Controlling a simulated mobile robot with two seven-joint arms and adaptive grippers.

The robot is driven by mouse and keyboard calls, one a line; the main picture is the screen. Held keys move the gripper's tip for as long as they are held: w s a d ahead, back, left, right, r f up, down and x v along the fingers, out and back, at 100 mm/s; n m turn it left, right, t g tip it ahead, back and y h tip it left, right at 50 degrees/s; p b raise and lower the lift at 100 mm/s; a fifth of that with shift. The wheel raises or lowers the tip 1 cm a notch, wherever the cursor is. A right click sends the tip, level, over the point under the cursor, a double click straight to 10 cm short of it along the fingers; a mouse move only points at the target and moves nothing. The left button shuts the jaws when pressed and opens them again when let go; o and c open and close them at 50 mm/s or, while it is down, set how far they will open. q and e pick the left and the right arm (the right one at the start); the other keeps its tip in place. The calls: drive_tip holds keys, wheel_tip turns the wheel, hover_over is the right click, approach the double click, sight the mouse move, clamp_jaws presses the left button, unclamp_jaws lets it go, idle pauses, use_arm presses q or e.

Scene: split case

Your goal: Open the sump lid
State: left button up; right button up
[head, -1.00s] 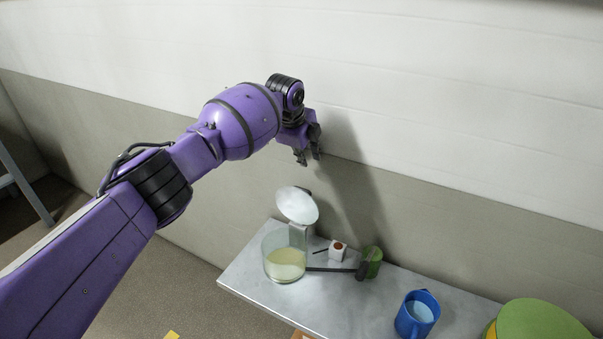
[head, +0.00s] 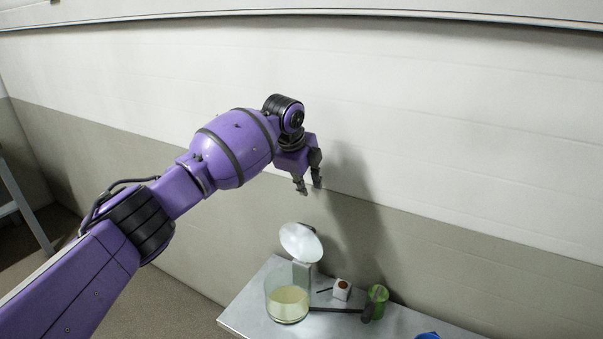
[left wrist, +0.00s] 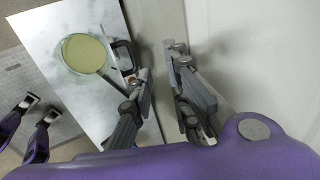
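The sump appears as a clear round vessel (head: 288,307) with pale yellow contents on the bench. Its pale round lid (head: 301,242) stands raised and tilted above the back of the vessel, near a grey upright block (head: 301,275). The yellow round vessel also shows in the left wrist view (left wrist: 83,54). My left gripper (head: 308,188) is above and behind the lid near the wall, apart from it. Its fingers are spread and empty in the left wrist view (left wrist: 163,95). My right gripper (left wrist: 40,110) seems to show at the left there, its two fingers apart.
Right of the vessel on the grey bench (head: 245,318) are a dark-handled hammer (head: 340,310), a small white box (head: 342,289) and a green can (head: 377,294). A blue mug (head: 428,336) is cut off below. The wall (head: 450,160) stands close behind.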

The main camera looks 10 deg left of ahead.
use_arm(q)
drive_tip(key=v, duration=0.5)
drive_tip(key=shift+s+r, duration=0.2)
drive_tip(key=shift+r, duration=0.15)
